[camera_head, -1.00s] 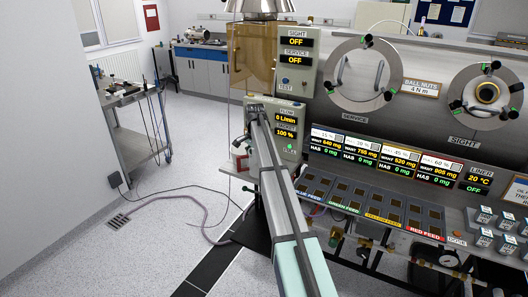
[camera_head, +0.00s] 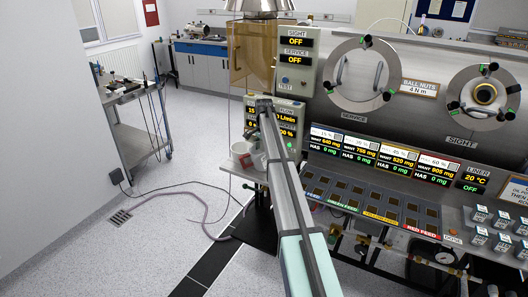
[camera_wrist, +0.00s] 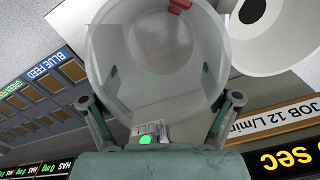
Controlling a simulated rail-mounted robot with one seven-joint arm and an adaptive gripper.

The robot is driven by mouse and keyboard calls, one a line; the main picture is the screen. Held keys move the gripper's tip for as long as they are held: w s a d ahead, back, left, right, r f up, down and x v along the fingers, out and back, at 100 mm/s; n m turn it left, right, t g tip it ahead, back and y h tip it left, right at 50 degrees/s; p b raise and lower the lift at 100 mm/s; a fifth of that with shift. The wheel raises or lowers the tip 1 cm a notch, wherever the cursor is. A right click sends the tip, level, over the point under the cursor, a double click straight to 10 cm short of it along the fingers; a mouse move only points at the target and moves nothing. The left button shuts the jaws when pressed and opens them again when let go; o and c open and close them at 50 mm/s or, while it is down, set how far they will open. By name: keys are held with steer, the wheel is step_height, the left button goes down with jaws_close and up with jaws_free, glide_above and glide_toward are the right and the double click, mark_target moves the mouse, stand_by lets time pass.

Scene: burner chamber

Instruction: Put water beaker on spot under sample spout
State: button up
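A clear, round beaker (camera_wrist: 160,75) fills the middle of the wrist view, seen from above through its open rim. The two fingers of my gripper (camera_wrist: 163,104) stand on opposite sides of it and appear to press on its wall. In the head view, a pale beaker (camera_head: 258,158) shows just left of my arm, below the flow panel, and my arm hides most of my gripper. A white round cup (camera_head: 241,151) stands to its left. In the wrist view a white round vessel (camera_wrist: 268,30) with a dark opening lies close at the upper right. I cannot identify the spout or the spot.
The flow panel (camera_head: 285,118) is partly covered by my arm. The tinted glass cabinet (camera_head: 250,60) rises behind. The feed trays (camera_head: 370,204) lie right of my arm. A trolley (camera_head: 135,125) stands at the left, with open floor between.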

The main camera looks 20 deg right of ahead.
steer(key=shift+o, duration=0.3)
steer(key=shift+s+f, duration=0.1)
steer(key=shift+s, duration=0.1)
step_height(320, 180, up, 12)
steer(key=b, duration=0.2)
steer(key=shift+b, duration=0.35)
